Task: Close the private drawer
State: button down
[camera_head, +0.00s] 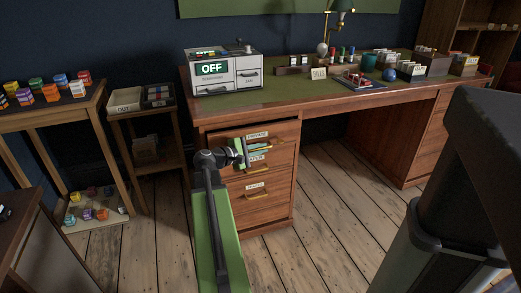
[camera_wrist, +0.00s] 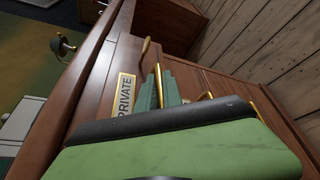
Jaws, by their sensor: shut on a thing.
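The private drawer (camera_head: 287,131) is the top wooden drawer in the desk's left pedestal. Its PRIVATE label (camera_wrist: 124,95) is close in the wrist view. How far it stands out from the pedestal is hard to tell. Its brass handle (camera_wrist: 145,47) is partly hidden by my gripper. My gripper (camera_head: 258,148) is at the drawer front, below the label, with its teal fingers (camera_wrist: 163,90) around a brass bar. It looks shut on the private drawer's handle.
A lower drawer (camera_head: 275,187) with a brass handle is below. The desk top (camera_head: 290,92) carries a white drawer box (camera_head: 224,72) and several small items. A side table (camera_head: 140,116) and a shelf (camera_head: 70,102) stand left. Bare floor (camera_head: 325,215) lies right of the pedestal.

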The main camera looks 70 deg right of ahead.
dwell(0.3)
jog(key=shift+w+d, duration=1.3)
jog(key=shift+d, duration=0.3)
jog(key=shift+r, duration=0.1)
jog(key=c, duration=1.8)
grip_release()
jog(key=p+v, duration=0.3)
jog(key=v, duration=1.4)
jog(key=shift+a+p, duration=0.2)
jog(key=shift+p, duration=0.2)
